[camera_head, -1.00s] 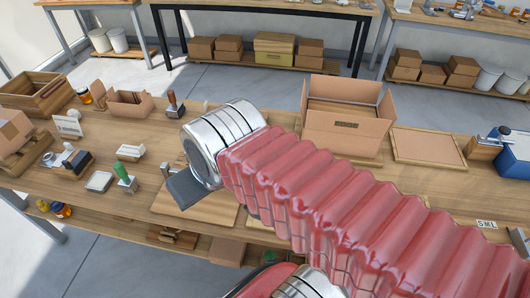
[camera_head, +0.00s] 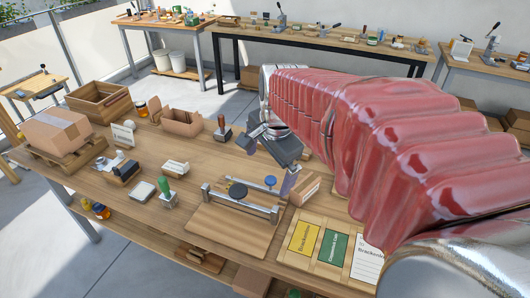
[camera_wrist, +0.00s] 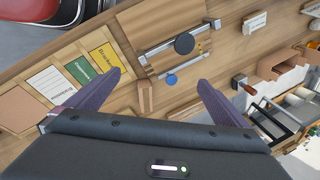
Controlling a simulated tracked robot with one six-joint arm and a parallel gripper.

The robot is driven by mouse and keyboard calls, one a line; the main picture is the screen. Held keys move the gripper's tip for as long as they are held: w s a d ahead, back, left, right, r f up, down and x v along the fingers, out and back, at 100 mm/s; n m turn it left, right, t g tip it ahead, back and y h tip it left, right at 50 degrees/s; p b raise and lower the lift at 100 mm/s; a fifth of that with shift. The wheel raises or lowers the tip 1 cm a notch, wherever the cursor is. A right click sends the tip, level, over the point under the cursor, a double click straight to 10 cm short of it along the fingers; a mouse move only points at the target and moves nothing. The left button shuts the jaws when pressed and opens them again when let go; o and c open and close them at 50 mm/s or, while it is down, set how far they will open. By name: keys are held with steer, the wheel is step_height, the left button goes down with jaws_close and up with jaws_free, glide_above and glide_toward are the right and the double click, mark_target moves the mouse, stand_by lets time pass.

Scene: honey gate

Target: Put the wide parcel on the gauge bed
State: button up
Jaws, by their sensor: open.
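The gauge bed (camera_head: 222,238) is a wooden board with metal rails, a black round knob and a blue knob. It also shows in the wrist view (camera_wrist: 144,22). A small cardboard parcel (camera_head: 308,188) stands beside its right end in the head view. A larger taped cardboard box (camera_head: 57,132) rests on a small pallet at the left. I cannot tell which is the wide parcel. My gripper (camera_head: 287,172) is open above the bench near the small parcel. In the wrist view the small parcel (camera_wrist: 145,98) appears between the spread fingers (camera_wrist: 160,88), with nothing gripped.
Yellow, green and white cards (camera_head: 333,246) lie in a wooden tray right of the bed. Stamps (camera_head: 168,196), a low open carton (camera_head: 182,122) and a wooden crate (camera_head: 98,101) stand leftward. My arm hides the bench's right side.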

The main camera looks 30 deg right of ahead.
steer(key=w+d+f+m+g, duration=0.1)
steer(key=w+d+f+m, duration=0.25)
steer(key=d+m, duration=0.5)
steer(key=m+y, duration=0.1)
steer(key=m, duration=0.7)
glide_above(306, 183)
steer(key=s, duration=0.2)
step_height(306, 183, down, 5)
steer(key=shift+d+f+g, duration=0.15)
steer(key=shift+d+g, duration=0.15)
steer(key=shift+g, duration=0.1)
steer(key=shift+w+a+f, duration=0.1)
steer(key=shift+w+f, duration=0.1)
steer(key=shift+f, duration=1.2)
steer(key=shift+w+f, duration=0.15)
steer(key=shift+f, duration=1.3)
steer(key=shift+w+a+f, duration=0.1)
steer(key=shift+w+f, duration=0.1)
steer(key=shift+f, duration=1.2)
steer(key=shift+w+f, duration=0.25)
steer(key=shift+f, duration=1.05)
steer(key=shift+w+f, duration=0.2)
steer(key=shift+f, duration=1.05)
